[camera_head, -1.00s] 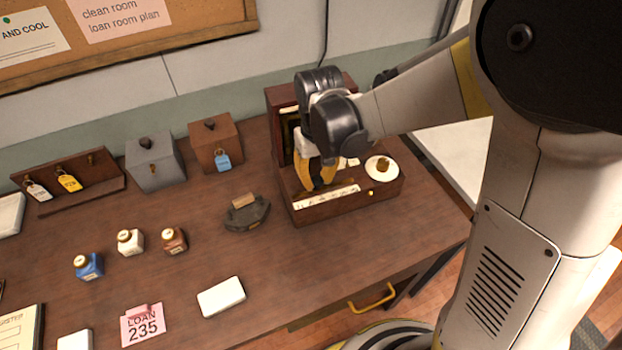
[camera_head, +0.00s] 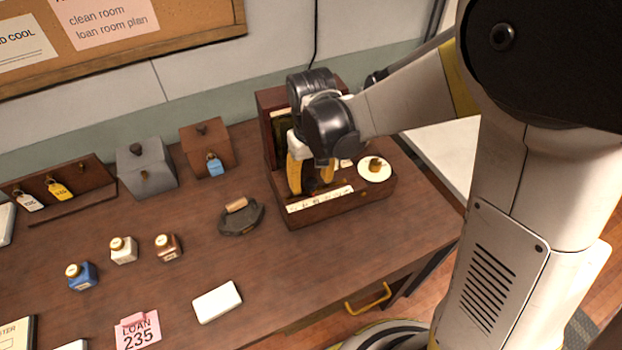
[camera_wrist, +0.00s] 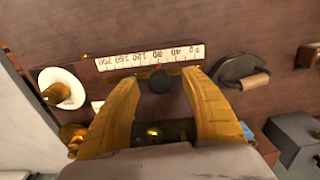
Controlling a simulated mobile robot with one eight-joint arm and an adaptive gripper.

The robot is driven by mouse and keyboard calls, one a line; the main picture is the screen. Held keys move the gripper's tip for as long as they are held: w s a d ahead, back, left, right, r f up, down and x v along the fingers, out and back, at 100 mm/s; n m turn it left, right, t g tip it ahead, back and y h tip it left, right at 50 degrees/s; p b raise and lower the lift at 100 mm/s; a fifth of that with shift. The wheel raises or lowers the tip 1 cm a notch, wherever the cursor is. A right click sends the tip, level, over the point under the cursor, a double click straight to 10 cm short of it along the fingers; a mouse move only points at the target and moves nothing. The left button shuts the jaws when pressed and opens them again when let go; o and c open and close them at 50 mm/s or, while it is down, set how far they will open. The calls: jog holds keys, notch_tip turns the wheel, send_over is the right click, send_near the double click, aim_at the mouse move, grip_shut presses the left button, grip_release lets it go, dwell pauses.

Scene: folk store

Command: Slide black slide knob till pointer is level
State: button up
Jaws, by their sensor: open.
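A dark wooden box (camera_head: 345,205) with a raised back panel stands at the right of the desk. A white number scale (camera_head: 320,199) runs along its front; the scale also shows upside down in the wrist view (camera_wrist: 150,57). The black slide knob (camera_wrist: 159,82) sits beside the scale, towards its low-number half. My gripper (camera_head: 310,188) is low over the box, open, its yellow fingers on either side of the knob in the wrist view (camera_wrist: 160,80). I cannot tell whether they touch it. I cannot make out the pointer; my gripper hides much of the box.
A white round plate (camera_head: 362,175) with a brass piece is on the box's right end. A dark curved object with a wooden handle (camera_head: 236,204) lies left of the box. Small bottles (camera_head: 123,249), a grey box (camera_head: 133,182) and a brown box (camera_head: 193,153) stand further left.

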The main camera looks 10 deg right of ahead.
jog(key=shift+r, duration=0.1)
jog(key=shift+r+p, duration=2.6)
jog(key=shift+r, duration=0.9)
jog(key=s+d+r+m+t+b, duration=0.1)
jog(key=s+d+m+t+b, duration=0.2)
jog(key=s+d+t+b, duration=0.4)
jog(key=s+d+b, duration=0.3)
jog(key=s, duration=0.1)
jog(key=shift+s+d+r+b, duration=0.2)
jog(key=shift+s+d+b, duration=0.1)
jog(key=shift+d, duration=0.1)
jog(key=shift+c, duration=0.4)
